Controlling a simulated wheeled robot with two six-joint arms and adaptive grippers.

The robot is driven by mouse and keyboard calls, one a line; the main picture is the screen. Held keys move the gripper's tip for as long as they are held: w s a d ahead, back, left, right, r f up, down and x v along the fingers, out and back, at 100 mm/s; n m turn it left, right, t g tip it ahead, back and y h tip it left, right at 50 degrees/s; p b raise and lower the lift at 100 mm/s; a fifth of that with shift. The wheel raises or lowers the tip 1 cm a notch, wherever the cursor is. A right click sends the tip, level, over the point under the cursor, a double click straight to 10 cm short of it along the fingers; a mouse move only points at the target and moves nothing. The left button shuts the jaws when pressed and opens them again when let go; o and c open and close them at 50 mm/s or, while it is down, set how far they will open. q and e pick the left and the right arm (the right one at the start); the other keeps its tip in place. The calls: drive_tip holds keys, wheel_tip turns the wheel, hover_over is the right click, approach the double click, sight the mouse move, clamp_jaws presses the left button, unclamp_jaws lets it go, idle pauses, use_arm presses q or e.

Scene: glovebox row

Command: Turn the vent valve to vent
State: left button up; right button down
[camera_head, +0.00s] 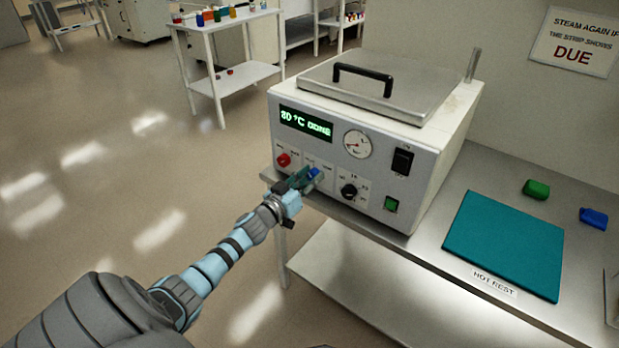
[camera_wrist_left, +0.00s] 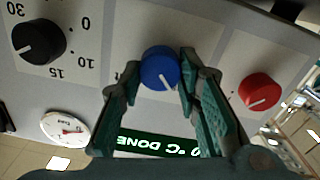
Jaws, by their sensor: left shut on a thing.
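The sterilizer (camera_head: 420,155) is a white box on the bench, with a green display reading "80 °C DONE". The blue knob (camera_head: 313,173) sits low on its front panel, between a red knob (camera_head: 283,160) and a black dial (camera_head: 349,191). In the left wrist view the blue knob (camera_wrist_left: 160,67) is between my fingers. My left gripper (camera_head: 302,181) is shut on the blue knob, a finger on each side. The knob's label is mostly hidden by the fingers. The red knob (camera_wrist_left: 259,91) is apart from the gripper. My right gripper is out of view.
A pressure gauge (camera_head: 357,144), a black switch (camera_head: 402,160) and a green button (camera_head: 391,204) are on the same panel. A teal mat (camera_head: 505,240) marked "HOT REST" lies right of the sterilizer, with green (camera_head: 536,189) and blue (camera_head: 593,217) items behind it. The floor at left is clear.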

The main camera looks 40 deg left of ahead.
use_arm(q)
drive_tip(key=shift+m, duration=0.3)
drive_tip(key=m, duration=0.3)
drive_tip(key=shift+d, duration=0.1)
drive_tip(key=m, duration=0.5)
drive_tip(key=shift+f, duration=0.1)
drive_tip(key=shift+d+f+m+b, duration=0.1)
drive_tip(key=shift+m+b, duration=0.5)
drive_tip(key=shift+m, duration=1.75)
drive_tip(key=shift+d+f+m+b, duration=0.1)
drive_tip(key=shift+m+b, duration=0.5)
drive_tip(key=shift+m, duration=1.75)
drive_tip(key=o, duration=1.1)
drive_tip(key=shift+r, duration=0.1)
drive_tip(key=shift+o, duration=0.2)
